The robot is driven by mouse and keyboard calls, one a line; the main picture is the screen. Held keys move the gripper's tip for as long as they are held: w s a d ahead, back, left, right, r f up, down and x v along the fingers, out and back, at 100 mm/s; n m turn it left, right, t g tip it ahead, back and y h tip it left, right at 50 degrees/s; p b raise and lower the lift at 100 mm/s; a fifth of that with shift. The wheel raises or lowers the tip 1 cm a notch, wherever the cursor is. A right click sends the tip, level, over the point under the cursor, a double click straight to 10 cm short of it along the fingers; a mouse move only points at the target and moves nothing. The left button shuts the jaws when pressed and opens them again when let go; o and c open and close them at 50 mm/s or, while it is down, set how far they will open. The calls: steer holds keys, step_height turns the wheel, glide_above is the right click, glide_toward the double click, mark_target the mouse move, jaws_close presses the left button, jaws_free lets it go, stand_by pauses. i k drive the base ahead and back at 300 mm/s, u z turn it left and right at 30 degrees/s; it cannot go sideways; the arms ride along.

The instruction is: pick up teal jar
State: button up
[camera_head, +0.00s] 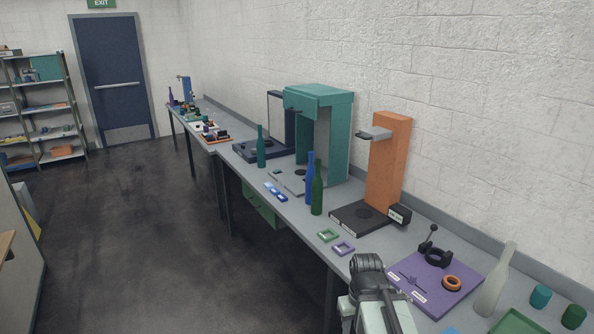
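A small teal jar (540,297) stands upright on the grey bench at the lower right. It is behind and to the right of a pale frosted bottle (494,284) and next to a dark green jar (573,316). Part of my own arm, dark grey and pale, shows at the bottom centre, left of the purple board. My gripper (368,268) seems to be its dark end, but I cannot make out the fingertips. It is well to the left of the teal jar and apart from it.
A purple board (437,281) with an orange ring and a black clamp lies left of the pale bottle. A green tray (517,323) is at the bottom edge. An orange column stand (388,165) and a teal frame (338,135) rise farther along the bench. Dark floor is clear at left.

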mark_target(541, 295)
steer(key=z, duration=1.55)
